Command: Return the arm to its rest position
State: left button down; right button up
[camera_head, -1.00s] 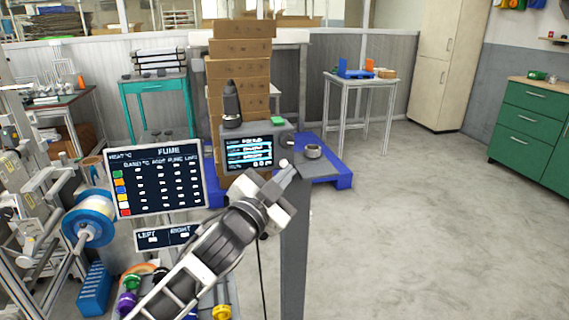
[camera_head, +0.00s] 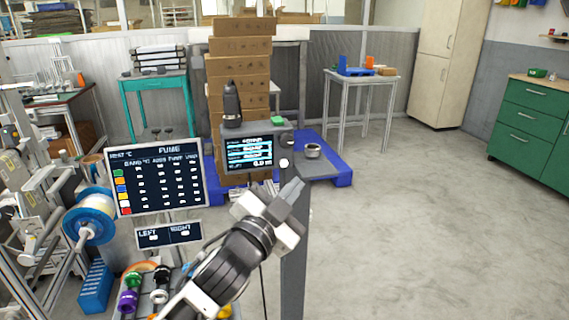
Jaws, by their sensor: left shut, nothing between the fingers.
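My left arm comes in from the bottom of the view, and my left gripper (camera_head: 292,194) points up and to the right. Its fingers are together with nothing between them. It hangs in front of a grey post, below a machine display (camera_head: 250,154) and a round white knob (camera_head: 284,163), apart from both in the picture. My right gripper is not in view.
A sign board (camera_head: 155,178) with a table of values and a LEFT/RIGHT plate (camera_head: 168,234) stand left of my arm. A film reel (camera_head: 90,217) is at far left. Several coloured spools (camera_head: 130,300) sit at bottom left. The floor at right is clear.

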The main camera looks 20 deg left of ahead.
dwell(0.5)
pick_arm(q)
jog(key=s+f+n+g, duration=0.3)
jog(key=s+f+g, duration=0.1)
jog(key=s+f, duration=0.7)
jog(key=s+d+f+n+g, duration=0.1)
jog(key=s+f+n+g, duration=0.3)
jog(key=s+f, duration=0.7)
notch_tip(320, 180, down, 6)
jog(key=shift+d+r+g, duration=0.1)
jog(key=shift+d+g, duration=0.2)
